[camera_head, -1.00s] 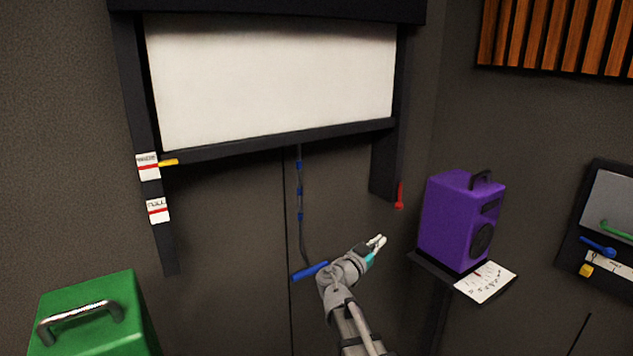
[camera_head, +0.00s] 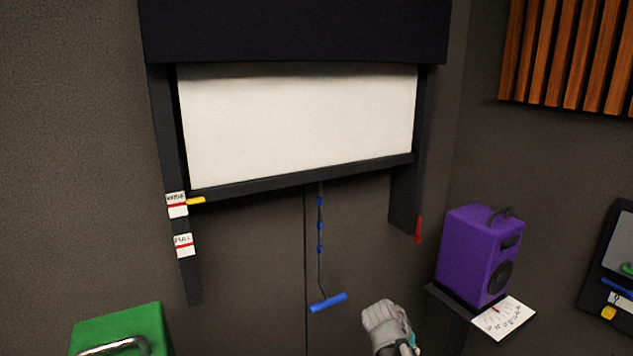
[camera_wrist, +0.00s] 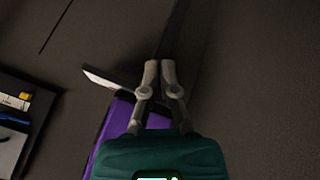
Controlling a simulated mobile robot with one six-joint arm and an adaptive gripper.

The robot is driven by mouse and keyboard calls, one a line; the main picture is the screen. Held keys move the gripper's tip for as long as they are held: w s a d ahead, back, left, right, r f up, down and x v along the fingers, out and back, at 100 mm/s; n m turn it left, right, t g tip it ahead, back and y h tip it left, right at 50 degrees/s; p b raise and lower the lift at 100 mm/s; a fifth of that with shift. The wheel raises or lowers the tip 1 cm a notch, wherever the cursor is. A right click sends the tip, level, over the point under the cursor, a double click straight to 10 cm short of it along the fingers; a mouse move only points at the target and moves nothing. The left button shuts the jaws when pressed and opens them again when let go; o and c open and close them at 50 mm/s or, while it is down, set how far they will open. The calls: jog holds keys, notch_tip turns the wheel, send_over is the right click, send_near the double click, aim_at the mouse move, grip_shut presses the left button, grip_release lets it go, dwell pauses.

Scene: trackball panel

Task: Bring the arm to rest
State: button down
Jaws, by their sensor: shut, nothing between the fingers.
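My gripper shows in the wrist view (camera_wrist: 158,68), its two grey fingers close together and shut with nothing between them. In the head view my arm's wrist (camera_head: 385,325) is at the bottom edge, right of centre, and the fingers cannot be made out there. The wrist is right of and below the blue pull handle (camera_head: 328,302), apart from it. The handle hangs on a cord under the white screen (camera_head: 300,125). In the wrist view the purple speaker (camera_wrist: 118,125) lies behind the fingers.
The purple speaker (camera_head: 478,255) stands on a dark stand with a white paper (camera_head: 503,318), right of my arm. A green case (camera_head: 120,332) is at lower left. A dark panel (camera_head: 606,300) is on the right wall. A red lever (camera_head: 418,229) hangs by the frame.

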jog(key=s+a+n+g+y+p, duration=0.2)
jog(key=s+a+n+y, duration=0.3)
jog(key=s+a+y, duration=0.1)
jog(key=shift+s+a+f+n+g+y, duration=0.3)
jog(key=shift+s+a+f+n+y, duration=0.15)
jog(key=shift+a, duration=0.3)
